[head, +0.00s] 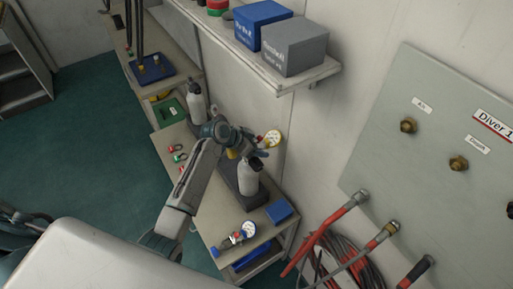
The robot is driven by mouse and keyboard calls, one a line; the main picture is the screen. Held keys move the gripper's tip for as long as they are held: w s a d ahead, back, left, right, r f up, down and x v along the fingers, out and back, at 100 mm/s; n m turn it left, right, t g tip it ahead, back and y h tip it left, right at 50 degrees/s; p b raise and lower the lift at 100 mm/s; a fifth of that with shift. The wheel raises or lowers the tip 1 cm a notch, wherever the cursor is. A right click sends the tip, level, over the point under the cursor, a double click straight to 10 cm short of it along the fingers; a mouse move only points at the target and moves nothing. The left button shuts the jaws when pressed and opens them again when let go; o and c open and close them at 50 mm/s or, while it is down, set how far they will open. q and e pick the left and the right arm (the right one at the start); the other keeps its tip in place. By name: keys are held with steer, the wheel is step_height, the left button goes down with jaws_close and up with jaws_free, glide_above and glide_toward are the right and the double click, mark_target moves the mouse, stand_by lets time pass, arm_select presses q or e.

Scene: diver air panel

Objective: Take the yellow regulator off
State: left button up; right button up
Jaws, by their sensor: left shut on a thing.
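The yellow regulator (273,139) shows a round gauge with a yellow rim, beside the top of a white cylinder (248,180). My left gripper (252,150) is shut on the regulator at the cylinder's top and hides much of its body. The cylinder stands upright in a dark block on the bench. I cannot tell whether the regulator is still joined to the cylinder's valve. My right gripper is not in view.
A blue-and-red regulator with a gauge (240,235) lies at the bench's near end, beside a blue box (279,211). Another cylinder (196,103) stands farther back near a green tray (169,112). A shelf with blue (262,22) and grey (294,47) boxes overhangs the bench. Hoses (335,265) hang at right.

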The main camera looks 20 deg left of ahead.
mark_target(257, 140)
arm_select(q)
step_height(257, 140, up, 6)
steer(key=b, duration=0.2)
steer(key=shift+w+f+b, duration=0.1)
steer(key=shift+b, duration=0.3)
steer(key=s+a+b, duration=0.6)
steer(key=s+a, duration=0.6)
steer(key=s, duration=0.1)
steer(key=shift+a+r, duration=0.2)
steer(key=shift+s, duration=0.1)
steer(key=shift+f+b, duration=0.1)
steer(key=shift+b, duration=0.2)
